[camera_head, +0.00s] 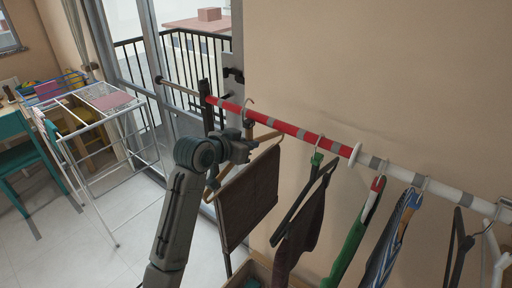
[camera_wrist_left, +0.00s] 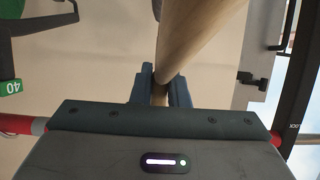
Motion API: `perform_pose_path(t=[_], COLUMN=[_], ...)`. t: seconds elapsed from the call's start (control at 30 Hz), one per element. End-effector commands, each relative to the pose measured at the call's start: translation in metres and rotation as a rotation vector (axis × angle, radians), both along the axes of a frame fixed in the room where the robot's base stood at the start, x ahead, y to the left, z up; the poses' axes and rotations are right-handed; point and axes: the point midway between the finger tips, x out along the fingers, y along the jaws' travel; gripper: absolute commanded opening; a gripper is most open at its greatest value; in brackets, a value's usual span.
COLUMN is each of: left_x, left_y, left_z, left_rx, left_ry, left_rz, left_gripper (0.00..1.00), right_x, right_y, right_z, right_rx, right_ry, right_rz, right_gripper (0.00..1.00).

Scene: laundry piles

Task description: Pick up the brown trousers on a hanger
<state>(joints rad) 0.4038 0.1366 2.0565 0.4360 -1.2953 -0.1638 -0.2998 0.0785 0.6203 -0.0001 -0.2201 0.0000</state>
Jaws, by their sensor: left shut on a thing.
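The brown trousers (camera_head: 248,198) hang folded over a wooden hanger (camera_head: 268,137) at the left part of the rail. The hanger's hook shows at the red section of the rail; I cannot tell whether it still bears on it. My left gripper (camera_head: 248,136) is at the upper part of this hanger, just below the rail. In the left wrist view the fingers of my left gripper (camera_wrist_left: 160,88) are shut on the wooden hanger (camera_wrist_left: 195,28), which runs up and away between them. The trousers do not show in that view. My right gripper is not in view.
The red and white rail (camera_head: 285,127) runs along the wall. To the right hang a dark garment (camera_head: 303,225), a green one (camera_head: 350,240) and a blue striped one (camera_head: 388,242). A white drying rack (camera_head: 112,120) stands at the left. A wooden box (camera_head: 258,272) is below.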

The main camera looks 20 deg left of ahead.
Motion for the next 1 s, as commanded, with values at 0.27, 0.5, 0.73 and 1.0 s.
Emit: perform_pose_path(t=[0.27,0.5,0.73,1.0], left_x=[-0.022,-0.041,-0.054,-0.062], left_y=[0.041,0.074,0.097,0.111], left_z=[0.001,0.006,0.009,0.012], left_rx=[0.008,0.009,0.007,0.002], left_ry=[-0.006,-0.004,-0.003,-0.004], left_rz=[0.003,0.002,0.002,0.001], left_gripper=[0.00,0.00,0.00,0.00], right_x=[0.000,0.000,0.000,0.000], right_y=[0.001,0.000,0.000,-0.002], right_z=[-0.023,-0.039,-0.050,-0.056], right_rx=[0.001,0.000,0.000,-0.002], right_ry=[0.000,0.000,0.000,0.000], right_rz=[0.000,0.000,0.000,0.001], right_gripper=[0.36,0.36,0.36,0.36])
